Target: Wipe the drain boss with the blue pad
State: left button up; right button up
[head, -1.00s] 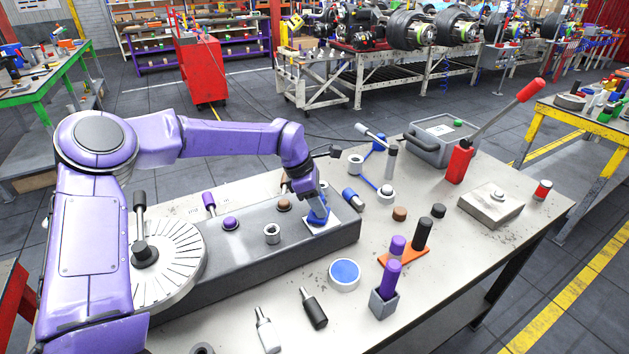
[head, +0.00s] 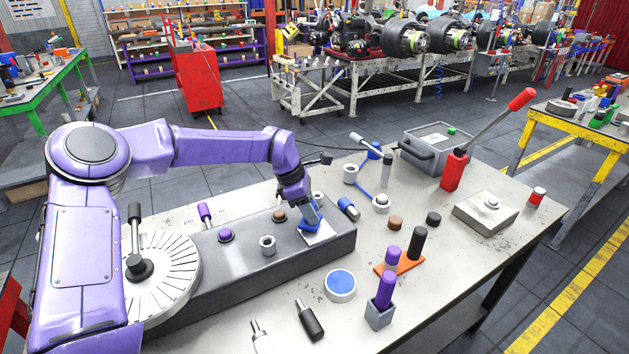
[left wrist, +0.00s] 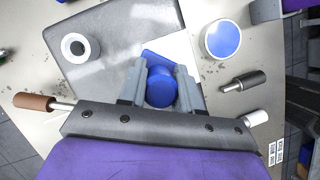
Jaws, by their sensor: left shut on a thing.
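My left gripper (head: 307,202) reaches down over the right end of the long grey housing (head: 210,285), shut on the blue pad (head: 312,219). In the left wrist view the pad's round blue grip (left wrist: 160,86) sits between the two grey fingers, with a flat blue edge (left wrist: 148,57) beyond it. The pad is at a white square patch (head: 321,234) on the housing top; the patch also shows in the left wrist view (left wrist: 184,52). Whether the pad touches it is hard to tell. No part is clearly marked as the drain boss. My right gripper is out of view.
A round blue-topped disc (head: 340,285), a dark-handled tool (head: 310,321) and a grey holder (head: 381,311) with a purple pin are on the bench nearby.

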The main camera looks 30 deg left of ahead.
aim_at(314, 203)
pick_arm(q)
jog(key=r+p, duration=0.1)
jog(key=r, duration=0.1)
jog(key=d+r+p, duration=0.1)
jog(key=r, duration=0.1)
jog(key=shift+w+r, duration=0.1)
jog(key=shift+r, duration=0.15)
notch_tip(314, 203, up, 2)
jog(key=shift+a+r+p, duration=0.1)
jog(key=shift+a+p, duration=0.05)
jog(key=shift+p, duration=0.7)
jog(key=shift+r, duration=0.35)
jog(key=shift+f, duration=0.1)
